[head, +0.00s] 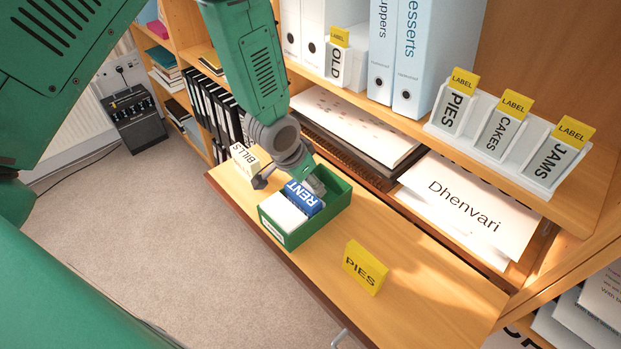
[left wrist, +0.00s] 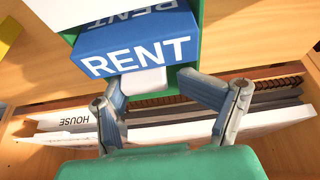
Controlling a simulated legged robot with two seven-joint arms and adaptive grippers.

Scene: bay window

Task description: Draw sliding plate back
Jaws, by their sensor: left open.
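A green box (head: 325,218) stands on the wooden desk flap. It holds white cards (head: 284,216) at the near end and a blue RENT divider (head: 304,198) behind them. The divider also shows large in the left wrist view (left wrist: 140,45). Just behind it a pale rounded tab (left wrist: 145,82) shows, which looks like the sliding plate; the rest is hidden. My left gripper (head: 291,178) is over the back part of the box. Its fingers (left wrist: 149,88) are spread on either side of the tab, with nothing gripped. Contact cannot be told. My right gripper is not in view.
A BILLS block (head: 245,158) stands left of the box, close to my gripper. A yellow PIES card (head: 365,268) stands to the right on the flap (head: 430,285). A white label rack (head: 503,140) and binders (head: 412,55) are on the shelf above. The flap's right part is mostly clear.

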